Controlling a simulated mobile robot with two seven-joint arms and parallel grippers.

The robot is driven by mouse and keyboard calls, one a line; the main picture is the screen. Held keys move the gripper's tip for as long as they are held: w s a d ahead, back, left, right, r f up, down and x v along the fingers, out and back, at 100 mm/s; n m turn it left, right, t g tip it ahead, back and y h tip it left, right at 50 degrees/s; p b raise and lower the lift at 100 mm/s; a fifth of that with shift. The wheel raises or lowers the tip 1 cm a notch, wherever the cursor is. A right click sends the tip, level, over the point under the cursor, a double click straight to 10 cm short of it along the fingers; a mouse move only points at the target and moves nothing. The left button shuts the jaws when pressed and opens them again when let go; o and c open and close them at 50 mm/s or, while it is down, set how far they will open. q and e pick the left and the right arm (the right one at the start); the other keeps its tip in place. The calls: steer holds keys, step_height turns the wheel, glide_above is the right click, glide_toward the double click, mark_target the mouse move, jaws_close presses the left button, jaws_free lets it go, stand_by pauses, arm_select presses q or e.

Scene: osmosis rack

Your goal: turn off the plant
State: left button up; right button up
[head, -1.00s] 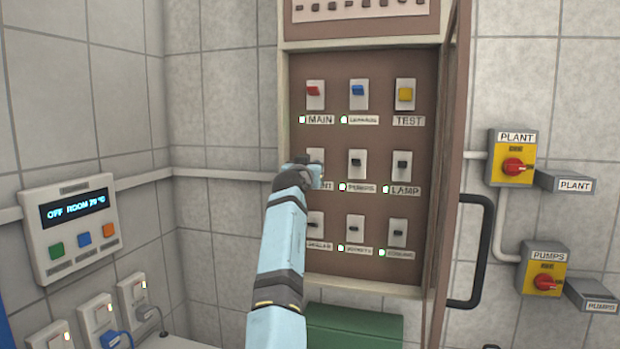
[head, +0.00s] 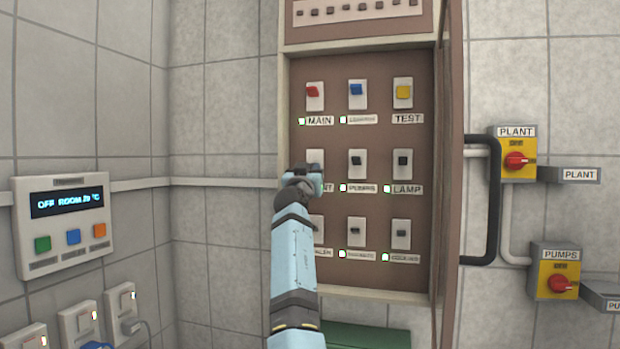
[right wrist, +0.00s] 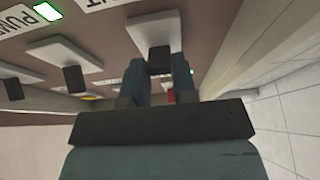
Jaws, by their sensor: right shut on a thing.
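My right gripper (head: 312,172) is at the switch in the left column, middle row of the open panel (head: 385,140). The label below this switch is mostly covered; its end reads "NT". In the right wrist view the fingers (right wrist: 160,66) are shut on the dark toggle of this switch (right wrist: 152,30), one finger on each side. Its indicator light is hidden in the head view. To the right of the panel, a yellow PLANT rotary switch (head: 515,161) with a red knob is on the wall. My left gripper is out of view.
PUMPS (head: 357,163) and LAMP (head: 403,162) switches sit close to the right of the gripper, MAIN (head: 314,94) above. The panel's open door (head: 450,150) with a black handle stands at its right. A room display (head: 65,225) is at the left.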

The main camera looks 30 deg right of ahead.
steer(key=o, duration=0.9)
steer(key=shift+r, duration=0.1)
arm_select(q)
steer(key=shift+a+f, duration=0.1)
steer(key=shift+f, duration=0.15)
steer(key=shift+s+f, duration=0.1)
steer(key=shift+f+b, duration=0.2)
steer(key=shift+b, duration=0.65)
arm_select(e)
steer(key=v, duration=1.3)
steer(key=shift+s+a+f, duration=0.2)
steer(key=shift+s, duration=0.05)
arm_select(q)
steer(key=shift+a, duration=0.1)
arm_select(e)
steer(key=shift+f, duration=0.1)
